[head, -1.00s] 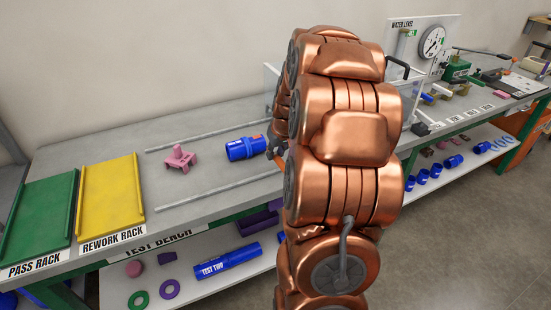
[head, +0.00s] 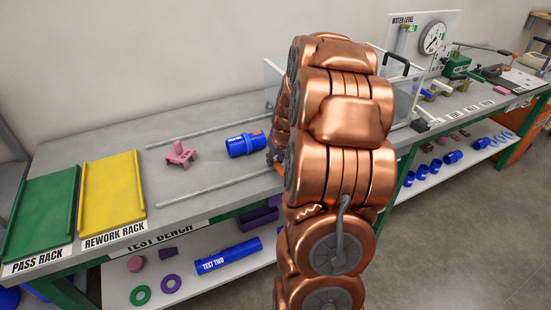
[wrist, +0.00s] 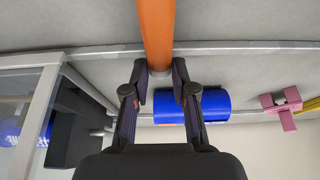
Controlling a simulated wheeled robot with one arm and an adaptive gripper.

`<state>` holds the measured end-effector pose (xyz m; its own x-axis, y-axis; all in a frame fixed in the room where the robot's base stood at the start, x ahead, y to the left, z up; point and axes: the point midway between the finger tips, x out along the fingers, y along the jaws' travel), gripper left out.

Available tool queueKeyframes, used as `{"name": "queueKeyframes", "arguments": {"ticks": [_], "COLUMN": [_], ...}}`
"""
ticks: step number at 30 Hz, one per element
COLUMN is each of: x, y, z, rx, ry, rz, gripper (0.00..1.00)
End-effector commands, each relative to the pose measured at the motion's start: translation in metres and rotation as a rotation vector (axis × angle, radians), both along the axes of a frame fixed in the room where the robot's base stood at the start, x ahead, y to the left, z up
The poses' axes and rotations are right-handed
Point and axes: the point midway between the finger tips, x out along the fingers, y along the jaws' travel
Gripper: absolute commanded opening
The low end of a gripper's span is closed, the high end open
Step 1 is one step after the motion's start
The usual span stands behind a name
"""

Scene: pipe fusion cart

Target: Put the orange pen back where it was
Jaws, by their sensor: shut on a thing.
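The orange pen (wrist: 155,32) shows in the wrist view as a thick orange shaft running from the top edge down to between my fingertips. My gripper (wrist: 160,76) is shut on the pen near its lower end as pictured. The bench surface lies behind the pen; I cannot tell whether the pen touches it. In the head view my copper arm hides the pen and most of my gripper. A blue pipe fitting (head: 246,144) lies on the bench just left of my arm; it also shows in the wrist view (wrist: 205,106), behind my fingers.
A pink stand (head: 181,154) sits between two grey rails on the bench. The yellow rework rack (head: 112,198) and green pass rack (head: 40,215) are at the left. A clear-walled tank (wrist: 28,108) is close beside my gripper. A gauge (head: 432,38) stands farther right.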

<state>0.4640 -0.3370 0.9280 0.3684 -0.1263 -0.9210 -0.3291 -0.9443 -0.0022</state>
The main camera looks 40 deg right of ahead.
Motion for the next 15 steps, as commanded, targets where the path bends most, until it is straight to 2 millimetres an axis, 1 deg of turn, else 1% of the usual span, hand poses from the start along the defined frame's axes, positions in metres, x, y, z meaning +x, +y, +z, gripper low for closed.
{"name": "queueKeyframes", "arguments": {"ticks": [5,6,12,15], "x": [0.0001,0.0001,0.0001,0.0001], "y": [0.0002,0.0001,0.0001,0.0001], "z": [-0.0052,-0.0038,-0.0035,-0.0035], "rx": [0.0,0.0,0.0,0.0], "ry": [0.0,0.0,0.0,0.0], "rz": [0.0,0.0,0.0,0.0], "gripper": [0.0,0.3,0.51,0.51]}}
